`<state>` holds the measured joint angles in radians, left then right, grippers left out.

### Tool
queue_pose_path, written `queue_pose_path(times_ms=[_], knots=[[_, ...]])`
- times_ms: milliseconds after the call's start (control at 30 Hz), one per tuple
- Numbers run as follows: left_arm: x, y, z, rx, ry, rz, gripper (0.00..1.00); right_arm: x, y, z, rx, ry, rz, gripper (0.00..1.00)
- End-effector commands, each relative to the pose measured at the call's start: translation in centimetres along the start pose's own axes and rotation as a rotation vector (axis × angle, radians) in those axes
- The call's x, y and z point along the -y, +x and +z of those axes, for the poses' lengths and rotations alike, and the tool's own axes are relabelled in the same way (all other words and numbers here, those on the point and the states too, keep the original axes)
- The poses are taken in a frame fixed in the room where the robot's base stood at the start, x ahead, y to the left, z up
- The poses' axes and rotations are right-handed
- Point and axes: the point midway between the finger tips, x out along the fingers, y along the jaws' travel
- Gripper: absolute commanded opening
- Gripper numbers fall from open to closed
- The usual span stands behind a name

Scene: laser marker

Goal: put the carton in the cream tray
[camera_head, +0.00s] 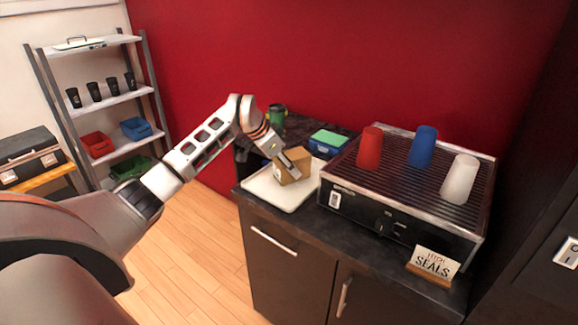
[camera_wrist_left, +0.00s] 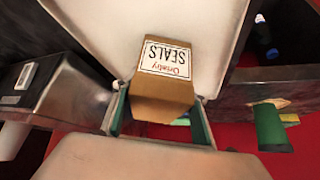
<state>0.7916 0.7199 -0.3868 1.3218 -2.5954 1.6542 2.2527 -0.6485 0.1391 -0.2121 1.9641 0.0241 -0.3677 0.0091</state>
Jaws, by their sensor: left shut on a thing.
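The carton (camera_head: 294,166) is a small brown box at the cream tray, and in the left wrist view the carton (camera_wrist_left: 163,90) shows a white label reading "SEALS". The cream tray (camera_head: 287,198) lies on the dark counter, left of the machine. My left gripper (camera_head: 291,168) reaches in from the left and is shut on the carton, with a finger on either side of it in the wrist view. The carton is over the tray; I cannot tell whether it touches the tray floor. My right gripper is not in view.
A black slatted machine (camera_head: 405,190) with red, blue and white cups stands right of the tray. A blue box with a green lid (camera_head: 328,142) and a green cup (camera_head: 277,117) are behind the tray. A "SEALS" sign (camera_head: 434,264) stands at the counter's front right.

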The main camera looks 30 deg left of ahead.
Motion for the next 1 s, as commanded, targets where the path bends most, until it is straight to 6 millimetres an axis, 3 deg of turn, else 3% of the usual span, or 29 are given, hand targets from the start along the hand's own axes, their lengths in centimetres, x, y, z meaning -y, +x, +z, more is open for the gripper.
queue_pose_path(times_ms=[200, 233, 300, 667, 833, 1000], knots=[[0.0, 0.2, 0.1, 0.000, 0.000, 0.000, 0.16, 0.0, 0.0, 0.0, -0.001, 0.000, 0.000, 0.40], [0.0, 0.2, 0.1, 0.001, 0.000, 0.001, 0.50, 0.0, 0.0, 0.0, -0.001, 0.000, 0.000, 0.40], [0.0, 0.1, 0.1, 0.001, 0.000, 0.000, 0.60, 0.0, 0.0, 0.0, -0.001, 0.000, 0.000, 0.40], [0.0, -0.1, -0.1, 0.000, 0.000, 0.000, 0.60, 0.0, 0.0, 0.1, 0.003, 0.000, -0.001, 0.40], [0.2, -2.1, 0.0, 0.000, 0.001, -0.004, 0.60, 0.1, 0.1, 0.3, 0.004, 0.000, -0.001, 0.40], [0.2, -5.6, 0.0, 0.000, 0.002, -0.005, 0.60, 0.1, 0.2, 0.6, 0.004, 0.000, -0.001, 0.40]])
